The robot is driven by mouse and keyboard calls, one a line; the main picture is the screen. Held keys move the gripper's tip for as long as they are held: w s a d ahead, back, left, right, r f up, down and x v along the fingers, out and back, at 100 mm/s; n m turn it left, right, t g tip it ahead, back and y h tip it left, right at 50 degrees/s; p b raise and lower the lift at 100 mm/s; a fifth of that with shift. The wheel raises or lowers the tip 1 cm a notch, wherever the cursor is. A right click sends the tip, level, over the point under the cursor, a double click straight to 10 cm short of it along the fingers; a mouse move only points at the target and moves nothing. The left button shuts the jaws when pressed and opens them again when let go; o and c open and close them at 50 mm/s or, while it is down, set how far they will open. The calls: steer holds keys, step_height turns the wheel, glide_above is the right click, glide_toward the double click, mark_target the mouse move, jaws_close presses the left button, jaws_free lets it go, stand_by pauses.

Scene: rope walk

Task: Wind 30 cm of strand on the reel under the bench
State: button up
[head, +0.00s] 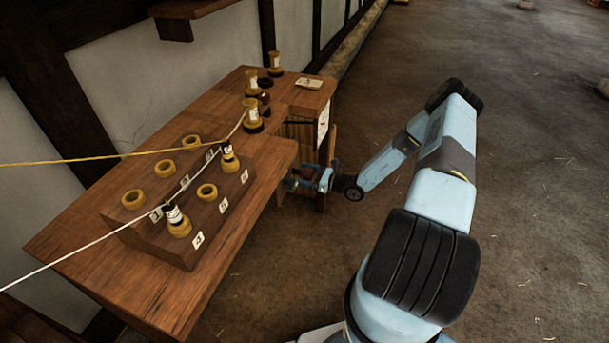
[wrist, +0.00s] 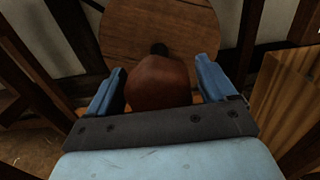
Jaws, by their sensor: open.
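In the wrist view, a round wooden disc (wrist: 150,28), apparently the reel's face, stands upright ahead, with a dark stub at its middle. A rounded red-brown knob (wrist: 158,88) sits in front of it. My gripper (wrist: 160,78) is open, one blue finger on each side of the knob; I cannot tell whether either touches it. In the head view my gripper (head: 309,180) is low beside the bench (head: 85,235), by its right edge. The reel is hidden there. A yellow strand (head: 75,161) and a white strand (head: 75,255) run over the bench from the left.
A stepped block (head: 150,240) on the bench carries yellow rings, numbered tags and labelled bobbins. More bobbins (head: 251,118) stand at the back. A wooden slatted panel (wrist: 285,85) is close on my gripper's right. The floor (head: 530,180) right of the bench is mostly clear.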

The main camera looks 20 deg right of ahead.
steer(key=c, duration=1)
steer(key=shift+m, duration=1)
steer(key=o, duration=1)
steer(key=v, duration=1.3)
steer(key=shift+s+d, duration=0.25)
steer(key=shift+d, duration=0.05)
